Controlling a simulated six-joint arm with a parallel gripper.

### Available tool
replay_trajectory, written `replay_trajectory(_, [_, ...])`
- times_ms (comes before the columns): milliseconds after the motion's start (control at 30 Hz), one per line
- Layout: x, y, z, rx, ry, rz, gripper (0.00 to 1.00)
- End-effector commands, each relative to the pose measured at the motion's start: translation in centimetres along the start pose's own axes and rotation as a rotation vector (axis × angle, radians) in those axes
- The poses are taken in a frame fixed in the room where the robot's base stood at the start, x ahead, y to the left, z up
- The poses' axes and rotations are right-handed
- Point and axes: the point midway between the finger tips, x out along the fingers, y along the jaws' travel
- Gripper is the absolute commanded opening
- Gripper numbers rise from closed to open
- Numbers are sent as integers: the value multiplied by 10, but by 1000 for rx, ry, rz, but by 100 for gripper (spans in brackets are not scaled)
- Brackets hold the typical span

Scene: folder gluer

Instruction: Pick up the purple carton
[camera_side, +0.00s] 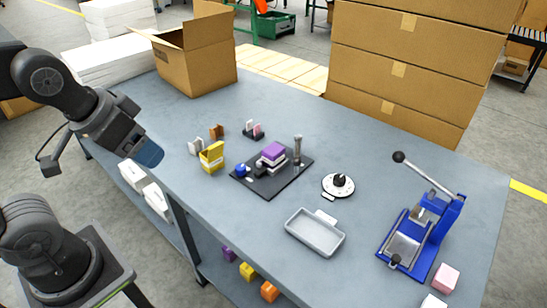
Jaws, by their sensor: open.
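A small purple carton-like block (272,151) lies on top of a small stack on the black plate (265,186) near the middle of the bench. Another small purple block (228,254) sits low down on the shelf under the bench; I cannot tell which is the carton meant. My gripper (150,153) is at the left, over the bench's left edge. It is open and empty, well apart from both purple blocks. Its fingertips are small and hard to make out.
A yellow open box (212,157) stands between my gripper and the plate. A round dial (339,185), a grey tray (315,232) and a blue lever press (422,235) stand to the right. A cardboard box (210,60) stands at the back left.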

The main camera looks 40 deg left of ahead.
Motion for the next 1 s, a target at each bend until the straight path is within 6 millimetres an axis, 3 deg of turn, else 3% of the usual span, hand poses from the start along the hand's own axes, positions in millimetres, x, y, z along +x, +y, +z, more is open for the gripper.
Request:
replay_trajectory(200, [0,0,0,0,0,0,89])
replay_trajectory(400, [0,0,-1,3,-1,0,89])
replay_trajectory(533, [-2,0,-15,56,-20,-7,89])
replay_trajectory(767, [5,-2,-88,340,-124,-33,89])
replay_trajectory(1000, [43,1,-168,681,-255,-43,89])
